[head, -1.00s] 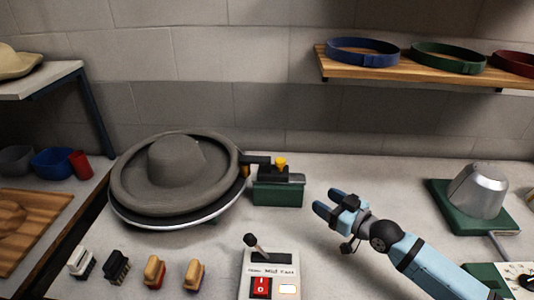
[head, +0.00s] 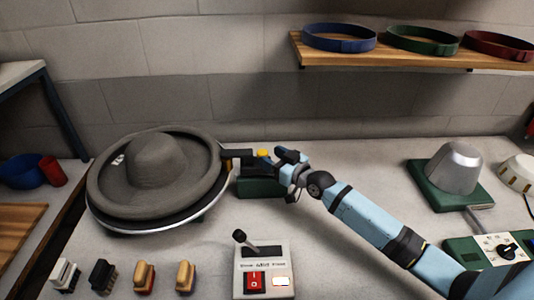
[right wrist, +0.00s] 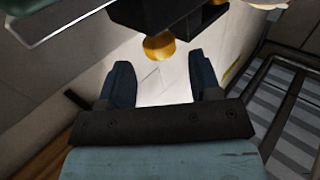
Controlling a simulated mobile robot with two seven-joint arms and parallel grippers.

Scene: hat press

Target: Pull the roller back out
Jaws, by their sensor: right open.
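The roller unit has a dark arm (head: 236,154) reaching to the hat's brim, a yellow knob (head: 264,153) and a green base (head: 258,187). The grey hat (head: 155,165) lies on a round plate, with the roller end at its right edge. My right gripper (head: 276,161) is open at the roller unit, partly covering it in the head view. In the right wrist view the yellow knob (right wrist: 160,46) hangs from a black block (right wrist: 165,14), just beyond the open fingertips (right wrist: 162,80) and between them sideways. I see nothing held. My left gripper is out of view.
A control box (head: 263,272) with a lever and red switch stands in front. Several brushes (head: 145,277) lie at the front left. A metal form on a green base (head: 449,190) stands right. A shelf (head: 400,54) with hat bands hangs above.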

